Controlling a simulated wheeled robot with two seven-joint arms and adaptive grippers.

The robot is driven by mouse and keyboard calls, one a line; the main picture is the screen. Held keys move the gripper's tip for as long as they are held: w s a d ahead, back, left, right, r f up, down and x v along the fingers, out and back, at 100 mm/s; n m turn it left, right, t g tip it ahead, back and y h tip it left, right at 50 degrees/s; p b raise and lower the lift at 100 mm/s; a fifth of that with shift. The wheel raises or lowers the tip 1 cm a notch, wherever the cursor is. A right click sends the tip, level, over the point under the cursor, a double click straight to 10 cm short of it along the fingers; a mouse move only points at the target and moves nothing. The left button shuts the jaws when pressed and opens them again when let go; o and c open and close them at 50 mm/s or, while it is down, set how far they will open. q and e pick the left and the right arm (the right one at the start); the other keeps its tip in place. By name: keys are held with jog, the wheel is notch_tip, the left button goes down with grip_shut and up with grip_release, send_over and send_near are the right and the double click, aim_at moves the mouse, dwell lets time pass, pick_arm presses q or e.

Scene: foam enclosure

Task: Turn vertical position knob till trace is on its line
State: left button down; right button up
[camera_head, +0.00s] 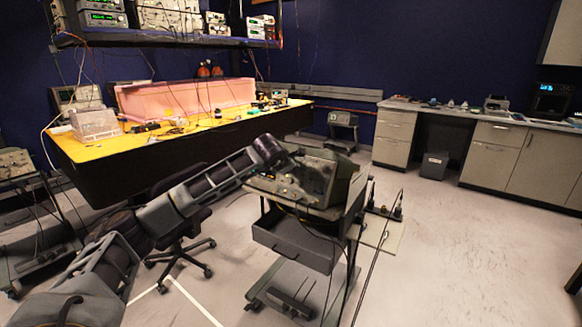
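An oscilloscope (318,178) with a grey-green case sits on top of a wheeled cart (290,245) in the middle of the view. Its front panel faces left toward me and carries several small knobs. The vertical position knob cannot be singled out at this size, and the screen and trace cannot be made out. My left arm reaches in from the lower left. My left gripper (272,152) is at the upper left of the oscilloscope's front and overlaps it in the picture. Whether it touches a knob, or is open or shut, cannot be told. My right gripper is out of view.
A yellow-topped bench (215,125) with a pink foam enclosure (185,98) stands behind the cart. A dark wheeled chair (180,225) stands behind my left arm. Cables (368,265) hang beside the cart. The floor at right is clear up to the grey cabinets (510,155).

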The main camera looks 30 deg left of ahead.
pick_arm(q)
jog(key=shift+f, duration=0.3)
jog(key=c, duration=1.8)
grip_release()
jog(key=shift+s, duration=0.1)
jog(key=shift+o, duration=0.2)
jog(key=shift+r, duration=0.1)
jog(key=shift+r, duration=0.2)
jog(key=v, duration=1.1)
jog(key=shift+s, duration=0.35)
jog(key=shift+o, duration=0.2)
jog(key=shift+r, duration=0.15)
